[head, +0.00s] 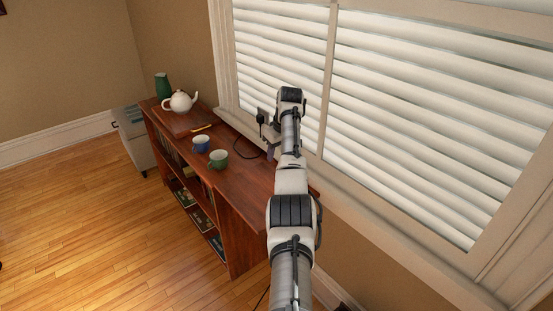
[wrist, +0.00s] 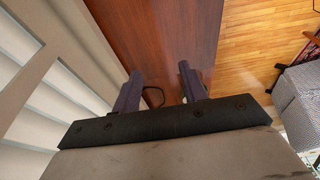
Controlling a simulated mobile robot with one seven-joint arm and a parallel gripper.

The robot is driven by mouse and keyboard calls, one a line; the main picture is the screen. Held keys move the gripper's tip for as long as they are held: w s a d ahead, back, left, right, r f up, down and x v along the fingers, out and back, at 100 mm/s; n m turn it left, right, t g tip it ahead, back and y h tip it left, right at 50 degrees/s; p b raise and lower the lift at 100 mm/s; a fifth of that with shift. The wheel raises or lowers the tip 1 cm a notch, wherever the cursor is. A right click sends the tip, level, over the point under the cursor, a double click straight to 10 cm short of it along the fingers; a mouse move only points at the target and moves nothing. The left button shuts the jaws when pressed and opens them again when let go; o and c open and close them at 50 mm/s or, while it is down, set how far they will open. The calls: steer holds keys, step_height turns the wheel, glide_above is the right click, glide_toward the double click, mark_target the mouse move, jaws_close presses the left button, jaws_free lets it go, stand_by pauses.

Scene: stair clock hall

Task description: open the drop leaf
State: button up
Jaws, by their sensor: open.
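The reddish-brown wooden low bookcase (head: 247,183) stands along the wall under the window in the head view. A plain wooden panel (head: 238,238) closes its near end; I cannot tell for sure whether this is the drop leaf hanging down. My arm hides part of the top and that end. My gripper (head: 268,131) is above the window side of the bookcase top. In the wrist view, its two dark fingers (wrist: 160,68) are apart with nothing between them, over a bare stretch of wood (wrist: 150,30).
A white teapot (head: 180,101), a green vase (head: 162,86), a blue mug (head: 201,144) and a green mug (head: 218,159) stand on the bookcase. A dark cable (head: 240,149) lies near the window. Blinds (head: 410,110) line the right. The wooden floor (head: 90,220) at left is clear.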

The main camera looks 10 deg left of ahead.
steer(key=b+v, duration=0.2)
steer(key=v, duration=0.8)
steer(key=shift+r, duration=0.35)
